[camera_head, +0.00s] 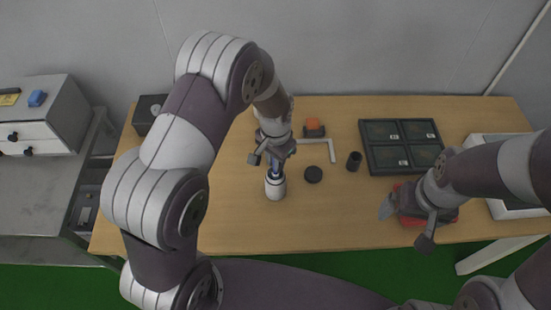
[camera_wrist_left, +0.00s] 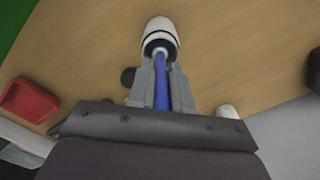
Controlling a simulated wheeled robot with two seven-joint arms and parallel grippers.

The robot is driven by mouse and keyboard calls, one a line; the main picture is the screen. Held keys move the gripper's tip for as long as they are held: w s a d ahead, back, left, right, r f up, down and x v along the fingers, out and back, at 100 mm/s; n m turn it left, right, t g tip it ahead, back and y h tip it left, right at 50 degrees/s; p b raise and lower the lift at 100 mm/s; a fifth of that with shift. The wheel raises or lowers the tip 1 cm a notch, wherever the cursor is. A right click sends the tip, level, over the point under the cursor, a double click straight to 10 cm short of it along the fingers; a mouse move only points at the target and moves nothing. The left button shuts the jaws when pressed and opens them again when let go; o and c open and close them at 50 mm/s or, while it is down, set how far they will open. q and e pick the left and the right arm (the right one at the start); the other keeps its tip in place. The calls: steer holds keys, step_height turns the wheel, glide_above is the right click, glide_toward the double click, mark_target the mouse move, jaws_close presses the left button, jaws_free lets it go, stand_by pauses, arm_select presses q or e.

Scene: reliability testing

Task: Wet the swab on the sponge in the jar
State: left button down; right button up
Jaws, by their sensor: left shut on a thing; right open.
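My left gripper (camera_head: 273,158) is shut on a blue swab (camera_wrist_left: 178,90), pointing down at the white jar (camera_head: 275,188). The jar stands on the table directly below the gripper; it also shows at the top of the left wrist view (camera_wrist_left: 160,38). The swab's far end meets the jar's dark mouth; how deep it goes cannot be told. The sponge is hidden inside the jar. A black disc (camera_head: 313,174), perhaps the jar's lid, lies to the jar's right. My right gripper (camera_head: 406,225) is open and empty above the table's front right.
A red tray (camera_head: 447,215) lies under my right gripper. A white bin (camera_head: 505,208) is far right. The table's left front is clear.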

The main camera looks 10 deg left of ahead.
arm_select(q)
steer(key=shift+f, duration=0.1)
step_height(320, 180, up, 7)
steer(key=p, duration=0.6)
stand_by(0.4)
